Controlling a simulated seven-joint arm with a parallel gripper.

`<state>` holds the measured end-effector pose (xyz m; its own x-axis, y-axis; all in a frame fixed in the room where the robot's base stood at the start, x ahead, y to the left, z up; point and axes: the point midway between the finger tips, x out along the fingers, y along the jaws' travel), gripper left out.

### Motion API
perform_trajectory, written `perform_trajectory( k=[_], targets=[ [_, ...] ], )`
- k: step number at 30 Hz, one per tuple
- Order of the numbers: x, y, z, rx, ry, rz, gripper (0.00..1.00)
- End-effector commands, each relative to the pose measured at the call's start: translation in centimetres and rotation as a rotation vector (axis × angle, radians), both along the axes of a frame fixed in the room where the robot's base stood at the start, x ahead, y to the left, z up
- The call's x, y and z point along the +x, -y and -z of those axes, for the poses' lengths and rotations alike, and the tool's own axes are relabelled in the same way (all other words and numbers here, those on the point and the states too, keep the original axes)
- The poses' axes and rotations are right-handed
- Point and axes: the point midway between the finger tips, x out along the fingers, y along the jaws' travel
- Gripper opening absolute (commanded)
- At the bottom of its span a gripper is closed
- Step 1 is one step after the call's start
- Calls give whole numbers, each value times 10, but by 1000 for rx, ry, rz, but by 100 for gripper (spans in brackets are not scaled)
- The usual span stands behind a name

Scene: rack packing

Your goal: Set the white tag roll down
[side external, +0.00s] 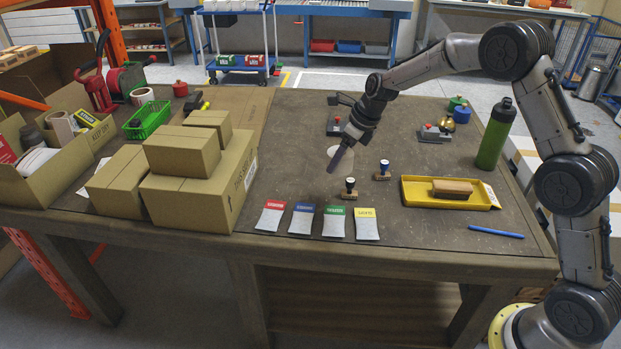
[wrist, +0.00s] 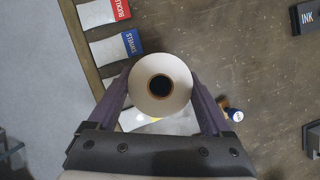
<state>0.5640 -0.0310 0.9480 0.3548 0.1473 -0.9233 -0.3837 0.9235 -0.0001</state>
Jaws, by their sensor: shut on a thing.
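The white tag roll (wrist: 179,97) shows in the wrist view as a round white roll with a dark core hole, seen end-on. My gripper (wrist: 160,84) is shut on it, with one purple finger on each side. In the side view, my gripper (side external: 335,162) points down over the middle of the table, and a pale part of the roll (side external: 333,151) shows beside the fingers. I cannot tell whether the roll touches the tabletop.
Red, blue, green and yellow-topped cards (side external: 318,219) lie along the front edge. Two hand stamps (side external: 349,189) stand close to my gripper. A yellow tray (side external: 421,200) with a brush is at right, near a green bottle (side external: 495,135). Cardboard boxes (side external: 190,190) stand left.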

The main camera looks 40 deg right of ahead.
Motion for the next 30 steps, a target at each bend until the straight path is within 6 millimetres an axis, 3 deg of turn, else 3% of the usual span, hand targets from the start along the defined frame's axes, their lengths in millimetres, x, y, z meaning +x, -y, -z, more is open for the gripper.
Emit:
perform_trajectory(
  k=[15, 22, 30],
  targets=[
    [89, 5, 46, 0, -2, 0, 27],
    [117, 6, 79, 0, -1, 0, 27],
    [129, 7, 93, 0, 0, 0, 27]
  ],
)
